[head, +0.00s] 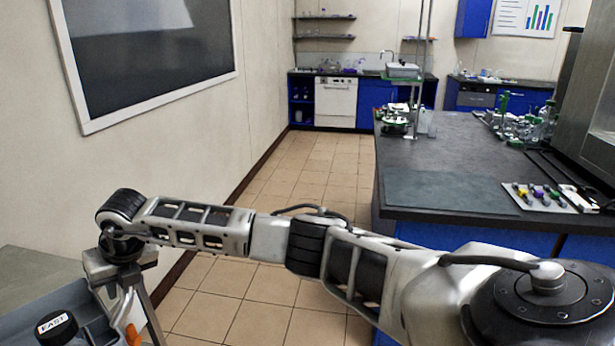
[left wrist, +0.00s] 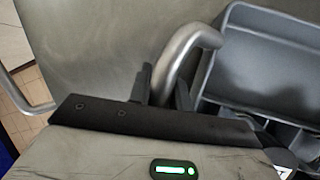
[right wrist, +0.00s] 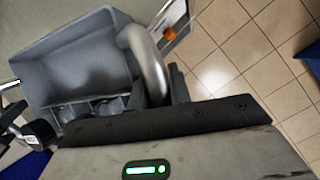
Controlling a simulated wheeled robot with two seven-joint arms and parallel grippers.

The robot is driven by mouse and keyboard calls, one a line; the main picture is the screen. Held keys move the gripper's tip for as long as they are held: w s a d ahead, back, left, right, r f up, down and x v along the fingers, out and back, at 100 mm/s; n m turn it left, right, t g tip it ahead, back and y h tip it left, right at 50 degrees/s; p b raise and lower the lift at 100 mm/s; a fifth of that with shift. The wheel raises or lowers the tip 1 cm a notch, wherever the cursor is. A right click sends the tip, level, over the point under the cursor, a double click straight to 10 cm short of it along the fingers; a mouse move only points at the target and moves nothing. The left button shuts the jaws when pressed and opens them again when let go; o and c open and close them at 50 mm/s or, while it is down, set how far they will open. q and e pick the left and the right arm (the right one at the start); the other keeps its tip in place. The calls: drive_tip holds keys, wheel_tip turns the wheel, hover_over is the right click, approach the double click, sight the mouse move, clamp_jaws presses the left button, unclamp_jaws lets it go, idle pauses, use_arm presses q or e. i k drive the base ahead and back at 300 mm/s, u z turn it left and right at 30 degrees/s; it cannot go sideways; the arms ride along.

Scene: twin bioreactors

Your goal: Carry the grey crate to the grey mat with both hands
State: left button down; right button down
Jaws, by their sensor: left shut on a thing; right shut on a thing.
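The grey crate (head: 72,302) is at the bottom left of the head view, mostly cut off by the frame. A black-capped bottle (head: 57,327) with a white label stands in it. My right gripper (head: 122,285) is shut on one crate handle (right wrist: 148,60), which shows clearly in the right wrist view. My left gripper (left wrist: 163,92) is shut on the opposite handle (left wrist: 185,50) in the left wrist view and is out of the head view. Whether the crate touches the surface below is unclear. The grey mat (head: 450,190) lies bare on the near end of the dark counter.
A grey table surface (head: 35,268) lies beside the crate. The dark counter (head: 450,150) carries a rack of coloured items (head: 540,197) right of the mat, with glassware (head: 520,122) and a stand (head: 395,122) farther back. Open tiled floor (head: 250,305) separates table and counter.

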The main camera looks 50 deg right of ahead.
sight(443, 187)
drive_tip(key=z, duration=0.55)
drive_tip(key=k, duration=0.7)
drive_tip(key=z, duration=1.05)
drive_tip(key=i, duration=0.5)
drive_tip(key=z, duration=1.05)
drive_tip(key=i, duration=2)
drive_tip(key=u, duration=0.65)
